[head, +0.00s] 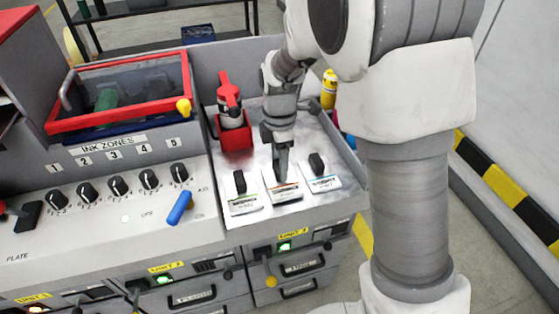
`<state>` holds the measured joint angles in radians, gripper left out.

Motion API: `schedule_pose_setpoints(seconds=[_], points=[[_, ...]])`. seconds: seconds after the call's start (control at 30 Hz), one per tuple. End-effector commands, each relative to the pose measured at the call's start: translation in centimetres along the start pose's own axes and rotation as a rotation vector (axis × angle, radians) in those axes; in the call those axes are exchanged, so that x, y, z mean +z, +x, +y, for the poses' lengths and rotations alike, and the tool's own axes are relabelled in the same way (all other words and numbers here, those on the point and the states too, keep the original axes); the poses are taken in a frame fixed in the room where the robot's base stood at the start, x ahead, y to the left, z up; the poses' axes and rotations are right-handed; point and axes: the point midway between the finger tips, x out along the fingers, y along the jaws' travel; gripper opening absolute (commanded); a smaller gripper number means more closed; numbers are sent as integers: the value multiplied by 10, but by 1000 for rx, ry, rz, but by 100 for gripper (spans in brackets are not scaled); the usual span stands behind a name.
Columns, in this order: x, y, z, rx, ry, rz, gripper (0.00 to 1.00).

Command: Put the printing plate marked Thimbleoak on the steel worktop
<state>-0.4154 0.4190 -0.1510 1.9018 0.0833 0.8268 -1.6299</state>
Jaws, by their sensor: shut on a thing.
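Three small pale plates with black upright grips lie in a row on the steel worktop (307,135). The left plate (243,204) has a green band, the middle plate (287,191) an orange band, and the right plate (323,183) a blue band. Their printed names are too small to read, so I cannot tell which is Thimbleoak. My gripper (282,174) points down over the middle plate and is shut on its grip, which the fingers hide. The middle plate appears to be at or very near the worktop surface; I cannot tell whether it touches.
A red-topped can (230,105) stands in a red holder (235,136) at the worktop's back left. To the left is the ink-zone panel (110,200) with several black knobs and a blue lever (180,208). A yellow bottle (329,90) stands behind the worktop.

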Motion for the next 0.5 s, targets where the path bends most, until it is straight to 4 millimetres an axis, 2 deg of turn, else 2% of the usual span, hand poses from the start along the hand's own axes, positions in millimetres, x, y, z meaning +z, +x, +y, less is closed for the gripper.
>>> schedule_pose_setpoints(seconds=[0.33,0.37,0.5], points=[[0,6,0,1,0,0,0],[0,5,0,1,0,0,70],[0,5,0,1,0,0,95]])
